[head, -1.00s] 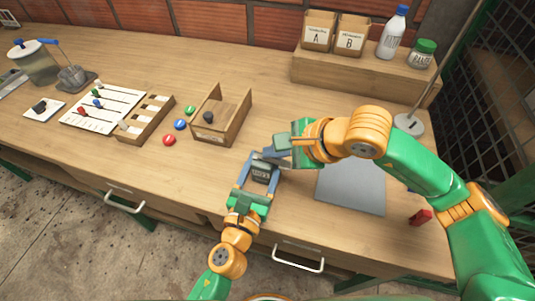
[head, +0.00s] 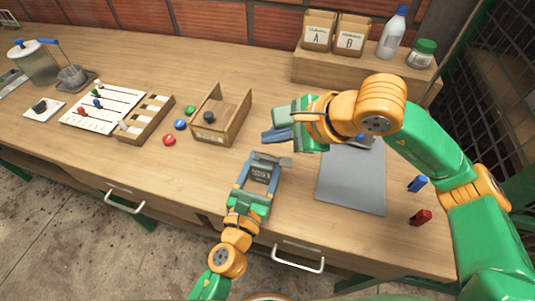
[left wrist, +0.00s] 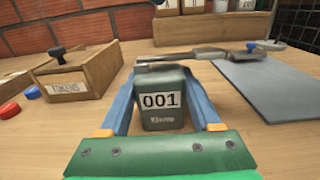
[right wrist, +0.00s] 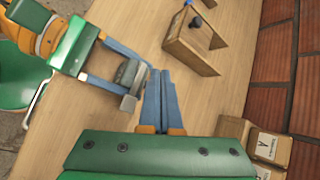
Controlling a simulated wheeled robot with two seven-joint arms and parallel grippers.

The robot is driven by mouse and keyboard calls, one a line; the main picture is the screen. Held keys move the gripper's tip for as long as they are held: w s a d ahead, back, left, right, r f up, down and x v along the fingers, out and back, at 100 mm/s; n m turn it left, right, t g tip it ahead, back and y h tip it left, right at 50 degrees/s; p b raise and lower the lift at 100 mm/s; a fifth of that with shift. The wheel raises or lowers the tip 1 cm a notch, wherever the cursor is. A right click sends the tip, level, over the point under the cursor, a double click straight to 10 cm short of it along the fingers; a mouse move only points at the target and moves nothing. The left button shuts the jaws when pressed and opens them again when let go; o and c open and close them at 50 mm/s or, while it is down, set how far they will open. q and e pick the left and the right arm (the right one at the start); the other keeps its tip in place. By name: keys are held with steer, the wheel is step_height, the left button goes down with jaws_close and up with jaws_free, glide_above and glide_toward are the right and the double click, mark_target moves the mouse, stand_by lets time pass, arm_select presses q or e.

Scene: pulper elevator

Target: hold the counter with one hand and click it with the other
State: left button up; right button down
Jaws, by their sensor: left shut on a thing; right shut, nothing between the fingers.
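The counter (head: 262,174) is a small dark grey-green box held between the fingers of my left gripper (head: 260,172), low over the table's front part. In the left wrist view the counter (left wrist: 163,112) stands upright and its white window reads 001. A flat grey lever (left wrist: 185,56) runs across its top and out to the right. My right gripper (head: 276,136) is shut and empty, above and beyond the counter in the head view. In the right wrist view the shut fingers (right wrist: 161,95) appear beside the counter (right wrist: 130,75), apart from it as far as I can tell.
An open wooden box (head: 222,115) and coloured discs (head: 169,140) stand to the left. A raised shelf (head: 345,75) holds boxes and bottles.

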steer(key=shift+r, duration=1.15)
arm_select(q)
steer(key=o, duration=1.5)
steer(key=shift+s, duration=0.1)
